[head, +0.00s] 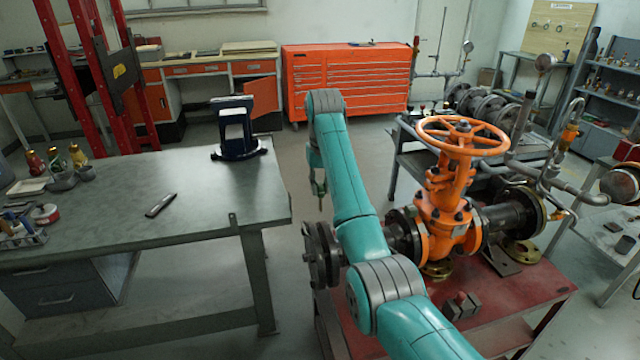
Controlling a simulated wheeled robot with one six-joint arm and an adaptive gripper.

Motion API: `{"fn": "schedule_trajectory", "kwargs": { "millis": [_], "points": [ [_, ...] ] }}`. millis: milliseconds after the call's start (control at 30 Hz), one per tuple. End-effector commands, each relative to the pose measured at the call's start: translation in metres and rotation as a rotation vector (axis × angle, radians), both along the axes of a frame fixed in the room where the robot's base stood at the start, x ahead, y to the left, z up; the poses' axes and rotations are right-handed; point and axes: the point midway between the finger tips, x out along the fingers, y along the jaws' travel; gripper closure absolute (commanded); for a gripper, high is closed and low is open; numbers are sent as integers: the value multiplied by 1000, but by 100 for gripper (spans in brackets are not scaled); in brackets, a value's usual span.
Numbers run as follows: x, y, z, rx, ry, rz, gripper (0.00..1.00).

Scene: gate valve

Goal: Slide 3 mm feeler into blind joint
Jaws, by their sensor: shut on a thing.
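The orange gate valve (452,205) with its orange handwheel (463,134) stands on the red bench at the right. Dark round flanges, the blind joint (322,256), stand at the left end of its pipe. My teal arm crosses in front and hides part of the joint and pipe. My gripper (320,192) points down, above and slightly left of the flanges in the picture. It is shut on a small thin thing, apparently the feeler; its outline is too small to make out. I see a gap in the picture between gripper and flanges.
A grey workbench (120,225) at the left carries a dark flat tool (160,205), a vise (236,130) and bottles. The red bench (515,300) holds small grey blocks (461,305). An orange tool cabinet (345,80) stands behind. Floor shows between the benches.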

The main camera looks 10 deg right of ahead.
Motion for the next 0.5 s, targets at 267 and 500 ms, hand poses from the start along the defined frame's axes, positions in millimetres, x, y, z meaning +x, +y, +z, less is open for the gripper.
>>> {"fn": "schedule_trajectory", "kwargs": {
  "millis": [267,500],
  "points": [
    [0,0,-5,0,0,0,100],
    [-1,0,-21,0,2,0,100]
  ]
}}
